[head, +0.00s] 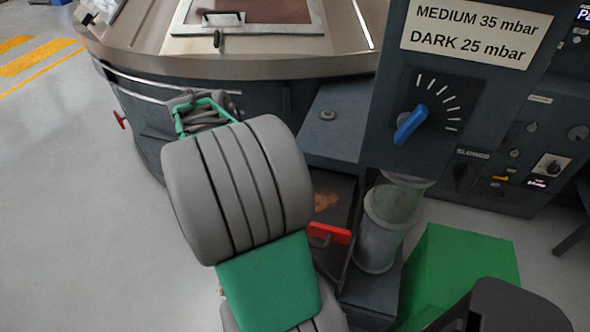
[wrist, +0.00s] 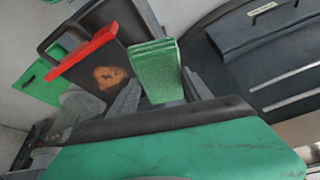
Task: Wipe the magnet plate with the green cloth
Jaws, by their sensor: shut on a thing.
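My gripper (wrist: 160,82) is shut on the folded green cloth (wrist: 156,62), which sticks out between the two grey fingers in the wrist view. The dark magnet plate (wrist: 92,88) lies left of the cloth, with a red handle (wrist: 82,54) along it and a rusty brown patch (wrist: 110,77) on its face. I cannot tell whether the cloth touches the plate. In the head view the plate (head: 334,186) and its red handle (head: 329,233) show partly, right of my arm.
A grey cylinder (head: 388,225) stands close right of the plate, below a control panel with a blue knob (head: 410,124). A green box (head: 465,265) sits on the floor at right. The large round machine (head: 270,65) is behind. Floor at left is clear.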

